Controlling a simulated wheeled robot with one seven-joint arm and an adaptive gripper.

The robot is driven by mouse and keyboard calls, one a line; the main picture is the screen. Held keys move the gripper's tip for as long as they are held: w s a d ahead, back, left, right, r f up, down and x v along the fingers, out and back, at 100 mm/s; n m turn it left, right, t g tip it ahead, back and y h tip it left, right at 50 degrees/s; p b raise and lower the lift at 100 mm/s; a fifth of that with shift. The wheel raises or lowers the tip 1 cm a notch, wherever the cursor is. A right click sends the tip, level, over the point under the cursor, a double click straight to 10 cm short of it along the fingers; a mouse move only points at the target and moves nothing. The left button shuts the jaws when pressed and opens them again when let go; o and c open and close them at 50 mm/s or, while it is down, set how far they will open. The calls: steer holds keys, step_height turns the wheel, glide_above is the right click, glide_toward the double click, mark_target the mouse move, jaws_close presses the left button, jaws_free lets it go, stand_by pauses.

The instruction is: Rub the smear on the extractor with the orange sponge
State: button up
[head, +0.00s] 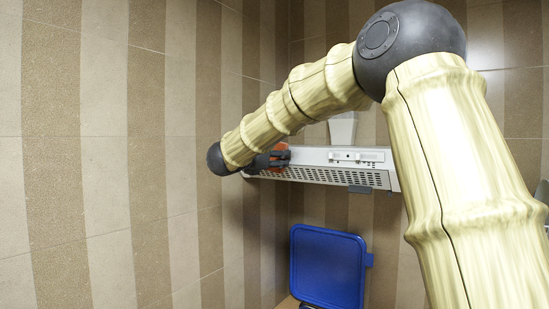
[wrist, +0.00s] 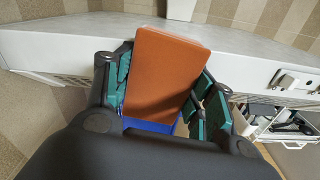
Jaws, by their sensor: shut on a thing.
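The orange sponge (wrist: 165,75) is held between the teal-padded fingers of my gripper (wrist: 163,100) in the wrist view. My gripper (head: 272,160) is shut on it, and a small part of the sponge (head: 281,148) shows in the head view. The sponge is at the front face of the white extractor (head: 320,156), near its left end. I cannot tell whether it touches the face. The extractor also shows behind the sponge in the wrist view (wrist: 240,60). No smear can be made out; it may be hidden behind the sponge or gripper.
A blue lid (head: 327,265) stands upright below the extractor. The tiled side wall (head: 130,150) is close to my wrist on the left. In the wrist view, an open drawer or rack (wrist: 285,125) with dark items lies at lower right.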

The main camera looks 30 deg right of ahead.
mark_target(293, 157)
steer(key=shift+b+x, duration=0.55)
steer(key=shift+x, duration=0.25)
stand_by(0.4)
steer(key=shift+s+f+b, duration=0.1)
steer(key=shift+b, duration=0.25)
steer(key=shift+s+d+b, duration=0.15)
steer(key=shift+s+b, duration=0.05)
steer(key=shift+b, duration=0.1)
steer(key=s+b, duration=0.2)
steer(key=b, duration=0.1)
steer(key=shift+s+d, duration=0.2)
steer(key=shift+d, duration=0.2)
steer(key=shift+s+b, duration=0.2)
steer(key=shift+b, duration=0.1)
steer(key=shift+d, duration=0.1)
steer(key=shift+s+b, duration=0.15)
steer(key=shift+b, duration=0.2)
